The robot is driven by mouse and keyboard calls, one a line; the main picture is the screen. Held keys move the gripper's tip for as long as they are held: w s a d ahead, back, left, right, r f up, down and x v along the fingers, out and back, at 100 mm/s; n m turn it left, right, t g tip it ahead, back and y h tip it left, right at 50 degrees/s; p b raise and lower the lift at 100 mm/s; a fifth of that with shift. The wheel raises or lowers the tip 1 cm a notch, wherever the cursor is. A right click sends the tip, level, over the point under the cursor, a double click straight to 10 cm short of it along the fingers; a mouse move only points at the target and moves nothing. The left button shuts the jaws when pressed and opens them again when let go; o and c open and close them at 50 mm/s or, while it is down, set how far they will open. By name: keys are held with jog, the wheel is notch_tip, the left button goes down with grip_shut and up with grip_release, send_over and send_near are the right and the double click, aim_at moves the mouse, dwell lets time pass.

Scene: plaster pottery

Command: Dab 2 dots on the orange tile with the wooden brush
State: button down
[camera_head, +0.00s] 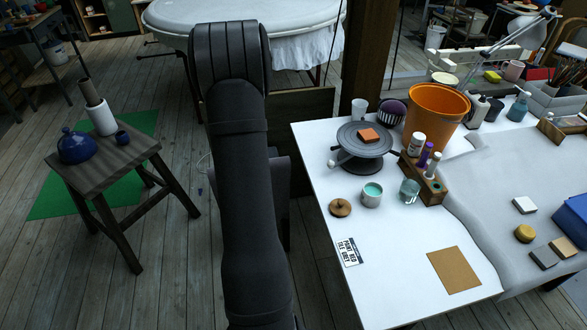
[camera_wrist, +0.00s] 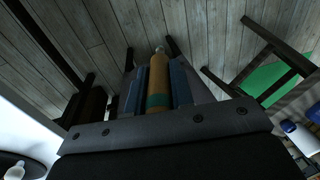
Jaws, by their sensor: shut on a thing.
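The orange tile (camera_head: 369,135) lies on a grey round turntable (camera_head: 382,142) near the back left of the white table. I see no dots on it at this size. In the wrist view my gripper (camera_wrist: 159,88) is shut on the wooden brush (camera_wrist: 158,68), a tan cylinder with a teal band, held between two blue-grey fingers. Its far tip points away over the plank floor. In the head view my arm hides the gripper and the brush. A grey cup of teal paint (camera_head: 372,189) stands in front of the turntable.
Near the paint stand a round wooden lid (camera_head: 341,207), a glass jar (camera_head: 409,190) and a wooden block with bottles (camera_head: 421,184). An orange bucket (camera_head: 435,112) is behind. A printed card (camera_head: 349,251) and brown square (camera_head: 454,270) lie in front. A stool (camera_head: 104,165) stands left.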

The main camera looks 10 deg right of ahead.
dwell(0.5)
jog(key=w+d+r+m+t+h, duration=0.1)
jog(key=w+d+r, duration=0.1)
jog(key=w+r, duration=0.45)
jog(key=w+d+r+m+t+h, duration=0.1)
jog(key=w+d+r+m, duration=0.15)
jog(key=r, duration=0.65)
jog(key=w+d+n+t+h, duration=0.1)
jog(key=d, duration=1.7)
jog(key=w+d+r+n+t+h, duration=0.1)
jog(key=w+d+n, duration=0.1)
jog(key=d, duration=1.7)
jog(key=shift+w+h, duration=0.3)
jog(key=shift+d+f, duration=0.1)
jog(key=shift+f, duration=0.45)
jog(key=shift+r, duration=0.15)
